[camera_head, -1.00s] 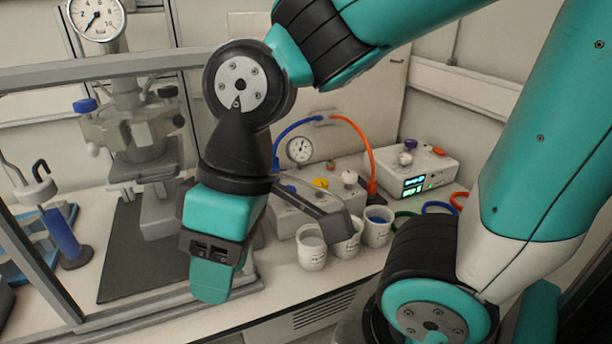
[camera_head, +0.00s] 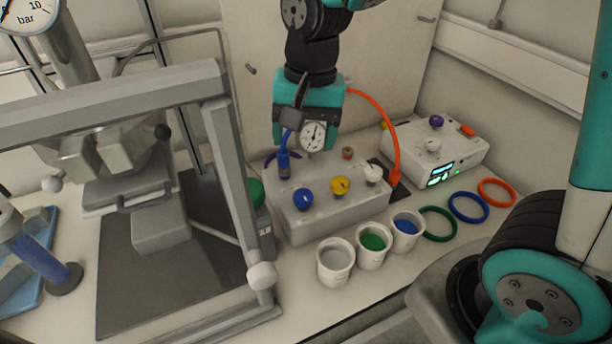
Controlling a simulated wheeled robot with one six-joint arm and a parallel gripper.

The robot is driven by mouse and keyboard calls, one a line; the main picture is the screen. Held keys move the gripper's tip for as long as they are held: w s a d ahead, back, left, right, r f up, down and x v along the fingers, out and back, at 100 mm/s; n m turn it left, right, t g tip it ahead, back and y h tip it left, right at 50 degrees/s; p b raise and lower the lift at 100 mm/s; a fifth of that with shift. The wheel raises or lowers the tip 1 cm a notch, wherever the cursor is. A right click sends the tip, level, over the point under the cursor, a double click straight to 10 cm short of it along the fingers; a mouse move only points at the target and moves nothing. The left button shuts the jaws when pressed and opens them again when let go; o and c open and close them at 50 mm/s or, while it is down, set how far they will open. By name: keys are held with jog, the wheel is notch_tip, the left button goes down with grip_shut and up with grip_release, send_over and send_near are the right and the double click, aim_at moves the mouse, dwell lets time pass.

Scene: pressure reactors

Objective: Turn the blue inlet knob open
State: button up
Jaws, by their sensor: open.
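A blue knob (camera_head: 303,199) sits at the left of a row of knobs on the front of a grey valve box (camera_head: 325,220). A yellow knob (camera_head: 340,186) and a white knob (camera_head: 373,175) are beside it. My gripper (camera_head: 308,142) points down over the back of the box, above and behind the blue knob and apart from it. It is open. Its fingertips are largely hidden around the round gauge (camera_head: 314,134), which stands in front of its teal body. I see nothing held.
A grey metal frame (camera_head: 215,120) stands left of the box. Several cups, including a green-filled one (camera_head: 372,240), stand in front. An orange hose (camera_head: 392,135) arches at the right, and a blue hose fitting (camera_head: 283,165) stands at the box's left. Coloured rings (camera_head: 468,207) lie right.

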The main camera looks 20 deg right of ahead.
aim_at(303, 195)
jog(key=w+f+m, duration=0.1)
jog(key=f, duration=0.5)
jog(key=w+d+f+m+p, duration=0.1)
jog(key=f, duration=0.5)
jog(key=w+f+m+h+p, duration=0.1)
jog(key=f, duration=0.5)
jog(key=shift+w+d+f+m, duration=0.1)
jog(key=shift+w+d+m, duration=0.15)
jog(key=shift+w+m, duration=0.15)
jog(key=c, duration=0.9)
